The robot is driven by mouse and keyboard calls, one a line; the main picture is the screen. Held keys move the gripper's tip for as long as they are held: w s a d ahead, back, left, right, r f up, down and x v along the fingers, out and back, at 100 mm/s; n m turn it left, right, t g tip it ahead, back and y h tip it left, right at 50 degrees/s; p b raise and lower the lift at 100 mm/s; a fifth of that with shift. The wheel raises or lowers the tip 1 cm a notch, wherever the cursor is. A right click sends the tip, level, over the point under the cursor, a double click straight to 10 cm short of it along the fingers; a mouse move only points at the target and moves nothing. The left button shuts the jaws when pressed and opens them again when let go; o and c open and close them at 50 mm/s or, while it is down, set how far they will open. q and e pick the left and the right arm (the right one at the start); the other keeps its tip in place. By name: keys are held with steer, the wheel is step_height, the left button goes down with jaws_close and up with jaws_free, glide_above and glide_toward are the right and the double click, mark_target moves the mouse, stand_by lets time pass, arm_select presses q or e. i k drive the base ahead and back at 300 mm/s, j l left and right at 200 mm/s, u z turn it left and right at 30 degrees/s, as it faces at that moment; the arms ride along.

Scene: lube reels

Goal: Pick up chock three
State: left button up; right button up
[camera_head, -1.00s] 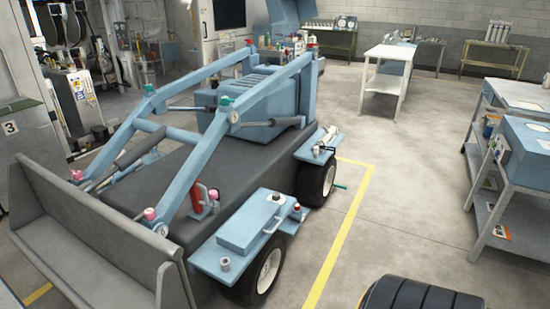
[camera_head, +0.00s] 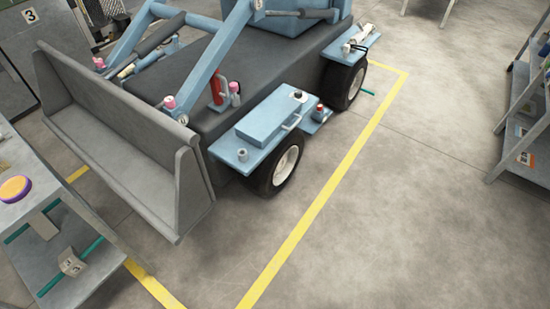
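A small pale block with dark marks (camera_head: 72,263) sits on the lower shelf of the grey stand at the lower left. Its marks are too small to read, so I cannot tell whether it is chock three. A plain pale wedge-like piece (camera_head: 42,224) shows behind it on the same stand. Neither of my grippers is in view.
A blue loader with a grey bucket (camera_head: 120,130) fills the upper left, its wheel (camera_head: 284,166) inside a yellow floor line (camera_head: 325,193). A purple-rimmed yellow disc (camera_head: 14,188) lies on the grey stand (camera_head: 70,205). Shelving (camera_head: 520,110) stands at right. The centre-right floor is clear.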

mark_target(71, 264)
steer(key=u, duration=2)
